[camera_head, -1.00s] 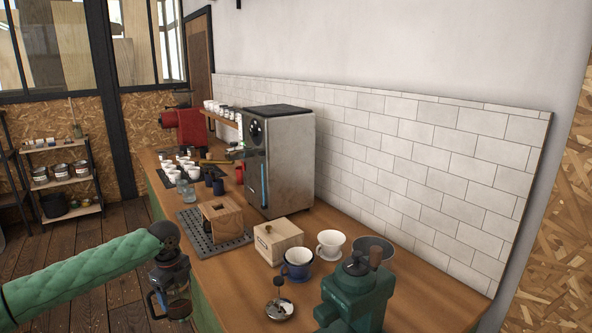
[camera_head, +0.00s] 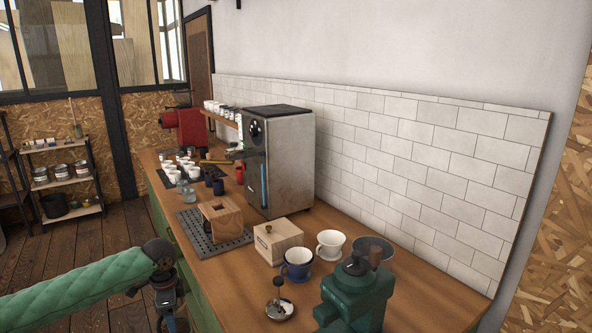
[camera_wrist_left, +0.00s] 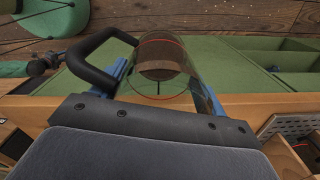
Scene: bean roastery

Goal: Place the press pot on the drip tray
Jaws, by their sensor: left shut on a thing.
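My left gripper (camera_head: 168,302) is shut on the press pot (camera_wrist_left: 160,75), off the counter's near left edge. In the left wrist view the pot is a clear glass cylinder with a dark band inside and a black handle on its left, between the blue fingers. In the head view the gripper and the frame's bottom edge hide most of it. The drip tray (camera_head: 191,226) is a dark perforated plate on the counter, beyond and right of the gripper. A wooden block with a square hole (camera_head: 222,219) stands on it. My right gripper is not in view.
A steel espresso machine (camera_head: 283,160) stands behind the tray. A wooden box (camera_head: 277,243), a blue cup (camera_head: 297,263), a white dripper (camera_head: 330,244) and a green grinder (camera_head: 355,295) stand to the right. Cups and glasses crowd the counter beyond the tray.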

